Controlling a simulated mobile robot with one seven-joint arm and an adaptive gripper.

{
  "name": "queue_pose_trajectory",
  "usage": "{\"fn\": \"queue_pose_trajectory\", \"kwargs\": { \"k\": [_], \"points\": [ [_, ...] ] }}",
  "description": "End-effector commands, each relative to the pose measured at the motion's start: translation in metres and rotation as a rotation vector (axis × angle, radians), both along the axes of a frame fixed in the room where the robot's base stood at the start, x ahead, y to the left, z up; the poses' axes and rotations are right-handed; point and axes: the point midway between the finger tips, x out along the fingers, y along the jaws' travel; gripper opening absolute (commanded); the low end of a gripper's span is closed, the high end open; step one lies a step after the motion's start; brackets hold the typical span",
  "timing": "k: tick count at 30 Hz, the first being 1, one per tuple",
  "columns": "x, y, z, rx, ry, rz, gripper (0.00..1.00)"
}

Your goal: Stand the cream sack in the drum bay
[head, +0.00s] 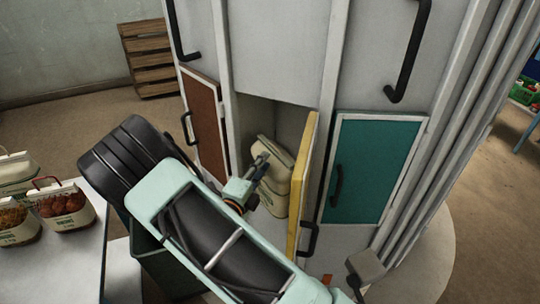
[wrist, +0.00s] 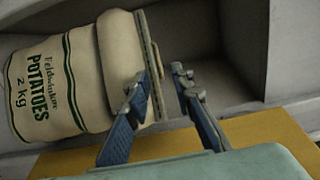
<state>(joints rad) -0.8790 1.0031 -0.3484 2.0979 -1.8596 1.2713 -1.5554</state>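The cream sack (head: 281,159), printed "POTATOES 2 kg" with green stripes, stands roughly upright, slightly tilted in the head view, inside the bay behind the open yellow door (head: 302,180). In the wrist view the sack (wrist: 45,90) lies sideways in the picture, its sewn top edge toward my fingers. My gripper (head: 262,162) is at the bay mouth by the sack's top. In the wrist view my gripper (wrist: 158,76) is open, with one finger in front of the sack's top and the other beyond its edge, apart from it. The sack's base is partly hidden.
The grey drum has a closed brown door (head: 205,120) left of the bay and a closed teal door (head: 372,165) right. A white table (head: 85,260) at left holds several sacks. A dark green bin (head: 165,270) is below my arm. A wooden crate (head: 150,60) stands behind.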

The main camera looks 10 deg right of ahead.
Motion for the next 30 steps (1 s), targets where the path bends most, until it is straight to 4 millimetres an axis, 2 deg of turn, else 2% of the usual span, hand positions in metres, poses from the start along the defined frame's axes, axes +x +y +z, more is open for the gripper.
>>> {"fn": "queue_pose_trajectory", "kwargs": {
  "k": [5,8,11,17,30],
  "points": [
    [-0.021,0.015,0.000,0.001,-0.001,0.002,0.22],
    [-0.027,0.018,-0.002,0.004,-0.003,0.001,0.12],
    [-0.032,0.021,-0.013,0.036,-0.023,0.001,0.01],
    [-0.047,0.031,-0.060,0.227,-0.145,0.002,0.00],
    [-0.094,0.054,-0.179,0.815,-0.535,0.001,0.00]
  ]
}}
